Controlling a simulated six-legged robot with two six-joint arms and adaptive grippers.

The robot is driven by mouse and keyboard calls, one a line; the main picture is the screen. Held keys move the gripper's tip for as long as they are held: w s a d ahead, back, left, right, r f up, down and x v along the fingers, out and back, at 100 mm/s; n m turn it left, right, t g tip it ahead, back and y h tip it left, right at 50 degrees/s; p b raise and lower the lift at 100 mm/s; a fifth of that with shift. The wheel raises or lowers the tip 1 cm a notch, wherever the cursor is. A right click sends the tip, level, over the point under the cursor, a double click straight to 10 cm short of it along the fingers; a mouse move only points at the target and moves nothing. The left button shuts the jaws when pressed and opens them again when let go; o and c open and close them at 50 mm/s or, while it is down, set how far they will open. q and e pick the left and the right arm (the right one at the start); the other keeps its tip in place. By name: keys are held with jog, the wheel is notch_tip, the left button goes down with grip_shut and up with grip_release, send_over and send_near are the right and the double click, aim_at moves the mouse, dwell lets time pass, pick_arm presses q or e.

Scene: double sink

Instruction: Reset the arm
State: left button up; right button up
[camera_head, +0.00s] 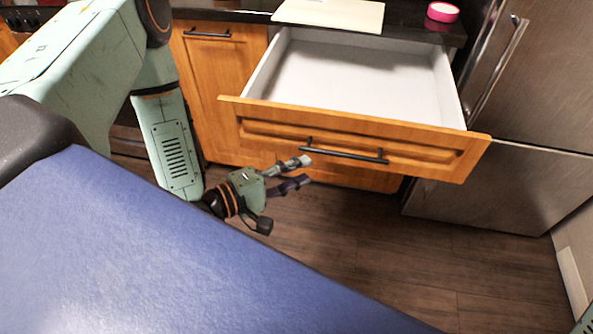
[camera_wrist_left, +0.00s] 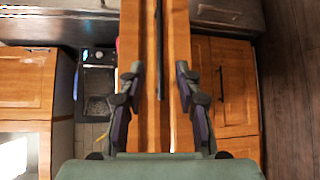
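My left gripper (camera_head: 302,171) is open and empty, its two fingers pointing right in the head view. It sits just below the left part of the black handle (camera_head: 345,152) on the pulled-out wooden drawer (camera_head: 450,157). The handle shows whole, with no finger around it in that view. In the left wrist view the two fingers (camera_wrist_left: 160,72) stand well apart, and the wooden drawer front (camera_wrist_left: 178,30) with its dark handle (camera_wrist_left: 159,45) lies beyond the gap. My right gripper is not in view.
The drawer is open and its white inside (camera_head: 355,75) is empty. A pale board (camera_head: 330,14) and a pink roll (camera_head: 442,12) lie on the dark counter. A steel fridge (camera_head: 530,90) stands at right. The wooden floor (camera_head: 400,260) is clear.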

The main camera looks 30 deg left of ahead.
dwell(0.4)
pick_arm(q)
jog(key=s+a+f+m+g+y, duration=0.1)
jog(key=s+f+m+g+y, duration=0.4)
jog(key=s+f+m+g, duration=0.5)
jog(key=s+f+m+g+y, duration=0.3)
jog(key=s+f+g, duration=0.1)
jog(key=s, duration=0.9)
jog(key=shift+s+a, duration=0.2)
jog(key=shift+a, duration=0.15)
